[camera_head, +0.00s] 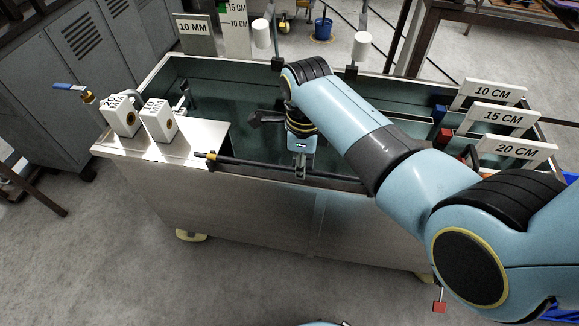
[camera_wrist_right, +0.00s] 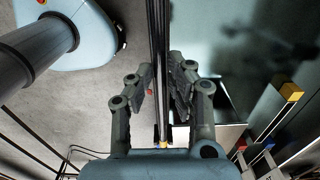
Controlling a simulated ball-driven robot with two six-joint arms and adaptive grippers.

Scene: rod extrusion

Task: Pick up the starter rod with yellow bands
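A long dark rod (camera_head: 262,163) lies along the front rim of the metal tank, with a small yellow band near its left end. My right gripper (camera_head: 301,172) reaches down over this rod from above; its fingertips are partly hidden by the wrist. In the right wrist view, the right gripper (camera_wrist_right: 163,80) is open. Its fingers stand on both sides of dark parallel bars (camera_wrist_right: 158,50), with gaps visible. A yellow spot shows at the near end of the bars, close to the palm. Whether the fingers touch the rod cannot be told. My left gripper is not in view.
The tank's front wall (camera_head: 260,205) is below the rod. Two white blocks (camera_head: 159,120) stand on the left metal shelf (camera_head: 205,140). Signs reading 10 CM (camera_head: 492,93), 15 CM (camera_head: 497,117) and 20 CM (camera_head: 513,149) mark slots at the right.

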